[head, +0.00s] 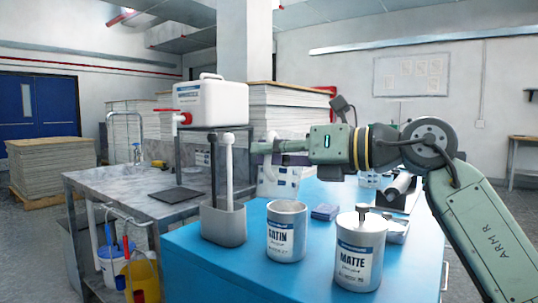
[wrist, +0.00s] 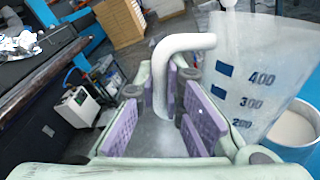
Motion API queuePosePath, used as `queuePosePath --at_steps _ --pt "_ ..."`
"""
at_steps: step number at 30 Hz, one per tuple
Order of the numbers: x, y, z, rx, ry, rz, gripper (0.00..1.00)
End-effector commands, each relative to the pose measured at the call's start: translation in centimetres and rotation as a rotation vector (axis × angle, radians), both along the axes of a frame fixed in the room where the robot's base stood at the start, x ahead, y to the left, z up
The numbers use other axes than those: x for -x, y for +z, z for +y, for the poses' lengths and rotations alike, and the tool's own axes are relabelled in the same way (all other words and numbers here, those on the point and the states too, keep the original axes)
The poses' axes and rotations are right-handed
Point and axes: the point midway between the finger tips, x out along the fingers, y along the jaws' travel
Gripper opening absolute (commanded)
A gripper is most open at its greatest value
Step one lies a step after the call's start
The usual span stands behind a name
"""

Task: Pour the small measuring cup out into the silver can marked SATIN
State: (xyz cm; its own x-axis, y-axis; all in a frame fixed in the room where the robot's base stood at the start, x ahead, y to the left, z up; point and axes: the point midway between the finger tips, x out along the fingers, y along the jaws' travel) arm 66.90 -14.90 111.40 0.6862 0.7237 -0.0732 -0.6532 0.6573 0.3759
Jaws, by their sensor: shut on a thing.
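My gripper (head: 268,147) is shut on the handle of a clear measuring cup (head: 277,183) with blue marks. In the wrist view, the purple pads of my gripper (wrist: 174,108) flank the cup's pale curved handle, and the measuring cup (wrist: 258,75) shows 400, 300 and 200. The cup hangs roughly upright in the head view, just above and behind the rim of the silver can marked SATIN (head: 286,238). An open can (wrist: 294,130) with whitish liquid shows below the cup in the wrist view; its label is hidden. The cup's contents are hard to make out.
A silver can marked MATTE (head: 359,262) with a lid or pump on top stands right of SATIN.

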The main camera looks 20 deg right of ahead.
Motion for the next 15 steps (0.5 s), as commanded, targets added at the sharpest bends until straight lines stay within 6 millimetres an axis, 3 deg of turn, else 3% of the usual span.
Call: queuePosePath --at_steps 15 --pt "0.09 -0.14 0.05 0.045 0.001 -0.069 0.00"
